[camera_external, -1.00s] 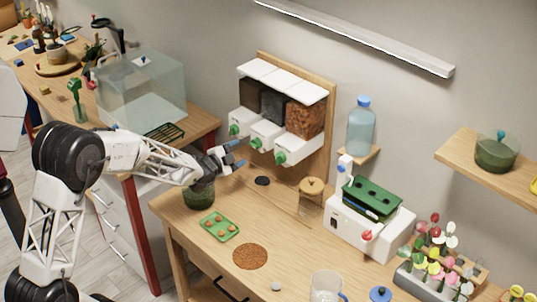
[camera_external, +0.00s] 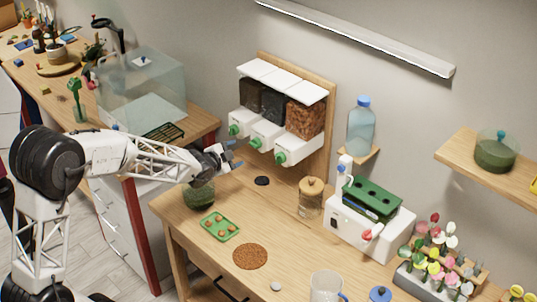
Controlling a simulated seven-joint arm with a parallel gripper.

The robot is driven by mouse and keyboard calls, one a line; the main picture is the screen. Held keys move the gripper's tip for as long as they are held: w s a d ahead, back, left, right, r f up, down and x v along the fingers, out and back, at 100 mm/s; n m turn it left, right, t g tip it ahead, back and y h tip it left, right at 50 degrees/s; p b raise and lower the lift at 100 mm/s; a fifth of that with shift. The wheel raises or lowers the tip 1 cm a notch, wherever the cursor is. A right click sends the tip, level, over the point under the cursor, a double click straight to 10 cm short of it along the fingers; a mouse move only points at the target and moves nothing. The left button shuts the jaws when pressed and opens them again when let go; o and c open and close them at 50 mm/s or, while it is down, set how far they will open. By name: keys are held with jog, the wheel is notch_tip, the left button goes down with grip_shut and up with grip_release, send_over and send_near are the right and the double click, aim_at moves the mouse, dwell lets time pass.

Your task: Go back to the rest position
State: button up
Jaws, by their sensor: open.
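My gripper (camera_external: 236,152) is open and appears empty. It hangs above the back left of the wooden table, in front of the dispenser (camera_external: 283,105) with its green-knobbed white spouts. My arm reaches in from the left. Below my wrist stands a dark green glass jar (camera_external: 199,195), partly hidden by the arm. In the picture my fingers come close to the left spouts; I cannot tell how far apart they are in depth.
A green tray (camera_external: 219,227) with small brown pieces and a round brown mat (camera_external: 250,256) lie on the table. A corked jar (camera_external: 311,196) and a white machine (camera_external: 368,228) stand right. A glass tank (camera_external: 140,88) is on the left counter.

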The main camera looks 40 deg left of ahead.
jog(key=s+d+r+n+g, duration=0.1)
jog(key=s+d+n+g, duration=0.2)
jog(key=s, duration=0.9)
jog(key=s+d+r+n+g+h, duration=0.1)
jog(key=s+d+g, duration=0.4)
jog(key=s, duration=0.7)
jog(key=s+d+r+n+g, duration=0.2)
jog(key=s+d+n+g, duration=0.2)
jog(key=s+d, duration=0.4)
jog(key=s, duration=0.4)
jog(key=shift+r+n+h, duration=0.25)
jog(key=shift+n+h, duration=0.05)
jog(key=shift+n, duration=0.1)
jog(key=shift+w, duration=0.1)
dwell(0.5)
